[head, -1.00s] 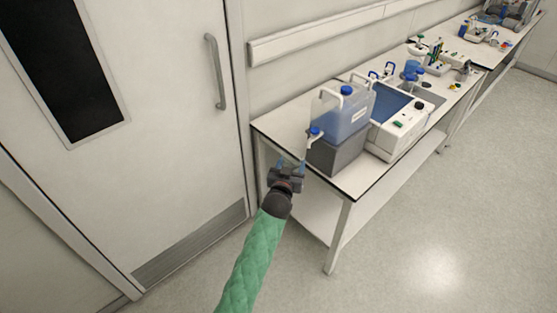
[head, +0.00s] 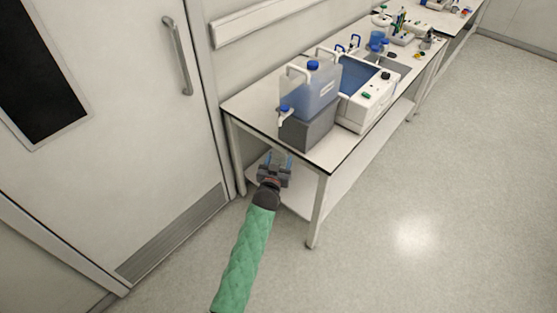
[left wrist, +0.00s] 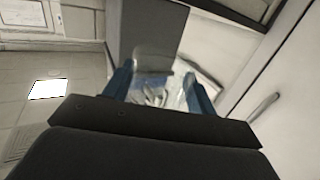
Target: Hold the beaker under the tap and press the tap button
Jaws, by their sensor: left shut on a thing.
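A clear water container (head: 318,98) with blue caps stands on a grey block (head: 310,126) at the near end of the bench. Its white tap (head: 285,118) with a blue top (head: 284,107) points towards the bench's near end. My left gripper (head: 275,158) is in front of that end, below the tap in the picture. In the left wrist view my left gripper (left wrist: 157,90) has its blue fingers shut on a clear beaker (left wrist: 153,60). The beaker can barely be made out in the head view. My right gripper is out of view.
A white water bath (head: 365,100) stands beside the container on the bench (head: 252,104). Small labware stands farther back. A door with a handle (head: 178,58) is at the left. The floor (head: 420,200) at the right is clear.

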